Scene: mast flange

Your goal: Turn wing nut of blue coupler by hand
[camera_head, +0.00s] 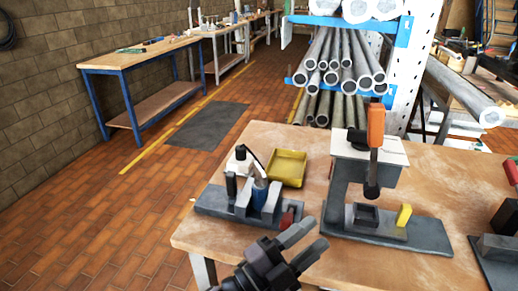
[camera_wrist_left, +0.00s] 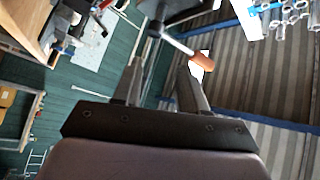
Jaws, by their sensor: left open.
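The blue coupler (camera_head: 260,188) appears to be the small blue cylinder standing in a grey fixture (camera_head: 238,205) at the table's left. I cannot make out its wing nut at this size. My left gripper (camera_head: 315,233) is open and empty at the table's front edge, right of and nearer than the fixture, apart from it. Its two fingers also show spread in the left wrist view (camera_wrist_left: 159,75), with nothing between them. My right gripper is not in view.
A yellow tray (camera_head: 287,167) sits behind the fixture. A press with an orange handle (camera_head: 376,124) stands to the right, with a yellow block (camera_head: 404,215) on its base. Another dark fixture (camera_head: 497,250) is at the far right. Bare table (camera_head: 215,237) lies in front of the left fixture.

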